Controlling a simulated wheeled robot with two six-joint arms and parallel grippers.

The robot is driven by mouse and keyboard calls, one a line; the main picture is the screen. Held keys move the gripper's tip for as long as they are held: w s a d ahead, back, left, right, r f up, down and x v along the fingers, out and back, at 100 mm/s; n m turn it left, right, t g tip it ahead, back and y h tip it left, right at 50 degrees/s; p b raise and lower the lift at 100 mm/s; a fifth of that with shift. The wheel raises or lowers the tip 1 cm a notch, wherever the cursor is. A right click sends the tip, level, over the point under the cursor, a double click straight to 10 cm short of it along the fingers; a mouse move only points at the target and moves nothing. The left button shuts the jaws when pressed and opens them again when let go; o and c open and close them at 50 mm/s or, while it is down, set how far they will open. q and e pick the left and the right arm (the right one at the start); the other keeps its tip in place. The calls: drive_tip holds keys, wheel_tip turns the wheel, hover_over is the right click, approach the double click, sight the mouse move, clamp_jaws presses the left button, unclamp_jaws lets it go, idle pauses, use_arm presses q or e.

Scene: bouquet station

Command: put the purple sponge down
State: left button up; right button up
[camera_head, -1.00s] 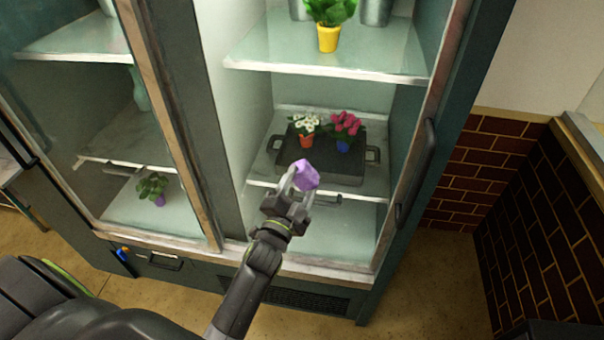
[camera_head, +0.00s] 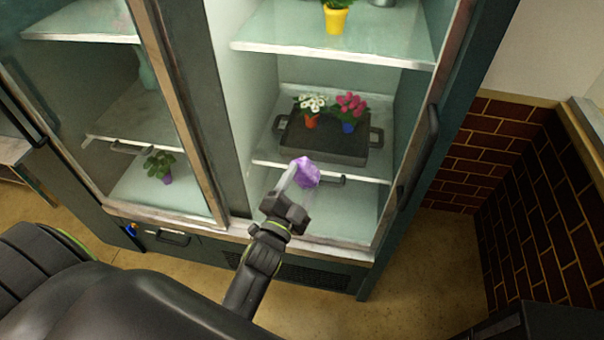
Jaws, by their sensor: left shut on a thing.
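The purple sponge (camera_head: 306,172) is a small lumpy block in front of the right-hand section of the tall glass-fronted cabinet (camera_head: 236,180). My left gripper (camera_head: 295,181) is shut on the sponge and holds it up, below and in front of the dark tray in the picture. The sponge hides part of a shelf edge and a handle-like bar behind it. Whether it touches any shelf, I cannot tell. My right gripper is not in view.
A dark two-handled tray (camera_head: 322,147) on the middle shelf bears a white-flowered pot (camera_head: 311,121) and a pink-flowered pot (camera_head: 348,127). The bottom shelf (camera_head: 345,215) looks bare. A purple-potted plant (camera_head: 167,179) stands in the left section. A brick wall (camera_head: 525,200) is at right.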

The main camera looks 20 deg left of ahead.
sight(301, 162)
use_arm(q)
drive_tip(key=shift+s+d+r, duration=0.1)
drive_tip(key=shift+s, duration=0.15)
drive_tip(key=shift+w, duration=0.1)
idle(0.4)
drive_tip(key=shift+w+r, duration=0.15)
drive_tip(key=shift+r, duration=0.05)
drive_tip(key=w+r+b, duration=0.1)
drive_tip(key=r, duration=0.1)
drive_tip(key=w+a+r+n+y+b, duration=0.1)
drive_tip(key=r, duration=0.1)
drive_tip(key=w+r+y+b, duration=0.1)
drive_tip(key=r+b, duration=0.1)
drive_tip(key=r, duration=0.1)
drive_tip(key=shift+w+a+n, duration=0.15)
drive_tip(key=shift+a+n, duration=0.15)
drive_tip(key=s+d+r+m+h+b, duration=0.1)
drive_tip(key=d+r+h+b, duration=0.1)
drive_tip(key=r, duration=0.6)
drive_tip(key=shift+d+r+m+b, duration=0.3)
drive_tip(key=shift+d+b, duration=0.2)
drive_tip(key=shift+b, duration=0.2)
